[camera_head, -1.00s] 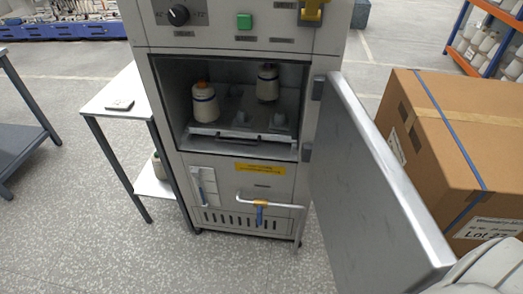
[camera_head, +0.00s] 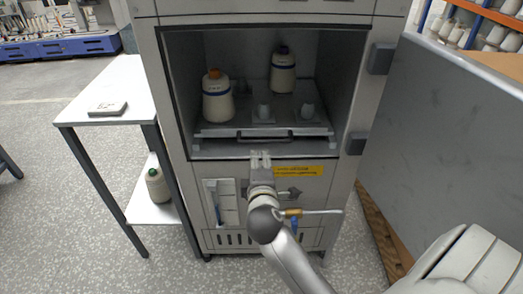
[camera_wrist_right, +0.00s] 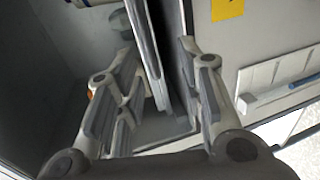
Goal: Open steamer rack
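The grey steamer cabinet (camera_head: 172,110) stands with its door (camera_head: 455,130) swung open to the right. Inside, the rack (camera_head: 228,131) sits within the chamber, with a dark bar handle along its front. It carries a cream bobbin with an orange top (camera_head: 217,98), one with a dark top (camera_head: 283,72), and empty pegs (camera_head: 263,112). My right gripper (camera_head: 261,159) is at the chamber's lower front edge, just below the rack handle. In the right wrist view, its fingers (camera_wrist_right: 158,95) are apart, with the rack's front edge and bar (camera_wrist_right: 148,55) between or just beyond them; contact cannot be told. My left gripper is out of view.
A white side table (camera_head: 105,85) with a small grey block (camera_head: 108,108) stands left, a bobbin (camera_head: 157,185) on its lower shelf. A pipe with a brass fitting (camera_head: 292,212) sticks out below the chamber. A cardboard box (camera_head: 495,72) is behind the door.

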